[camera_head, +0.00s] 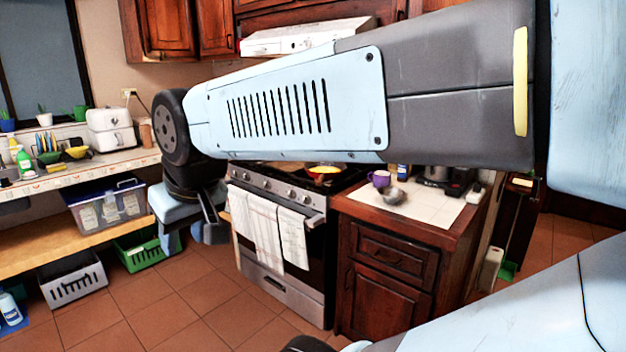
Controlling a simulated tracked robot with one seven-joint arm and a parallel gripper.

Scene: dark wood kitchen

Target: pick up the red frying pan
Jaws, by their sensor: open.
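The red frying pan (325,168) sits on the black stovetop, near its front right. Its inside looks orange-yellow, and my arm crosses just above it in the picture. I cannot make out its handle. My gripper (190,240) hangs at the end of my arm, left of the stove in the picture, with its fingers pointing down. It is open, with nothing seen between the fingers, and it is well apart from the pan.
The stove (280,285) has white towels (262,228) over its door. On the right counter stand a purple mug (379,179), a metal bowl (392,196) and a dark pot. Left are a shelf with a clear bin (105,208) and a green basket (140,250). The tiled floor ahead is clear.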

